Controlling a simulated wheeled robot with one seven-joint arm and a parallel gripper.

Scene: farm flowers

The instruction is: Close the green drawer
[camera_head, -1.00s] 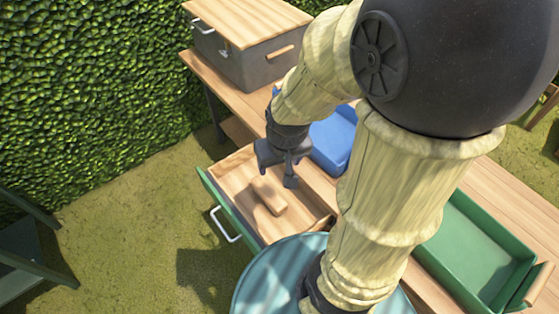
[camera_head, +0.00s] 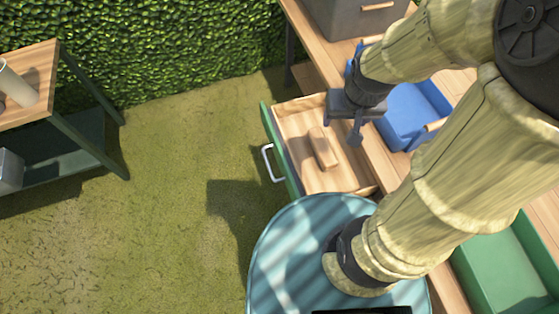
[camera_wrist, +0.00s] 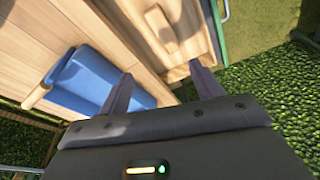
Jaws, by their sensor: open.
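The green drawer (camera_head: 281,150) is pulled out from the wooden table, with a green front, a white handle (camera_head: 271,163) facing left and a wooden inside. A wooden block (camera_head: 323,148) lies in it. My gripper (camera_head: 356,122) is above the drawer's inner right side, open and empty, apart from the handle. In the wrist view my gripper (camera_wrist: 160,88) shows two spread dark fingers, with the block (camera_wrist: 161,31) beyond them and the drawer's green front (camera_wrist: 217,35) at the upper right.
A blue tray (camera_head: 413,112) and a green tray (camera_head: 505,262) are on the table. A grey box (camera_head: 350,20) stands at the back. A side table (camera_head: 45,75) with a cup is at the left. Open grass (camera_head: 170,150) lies left of the drawer, before a hedge.

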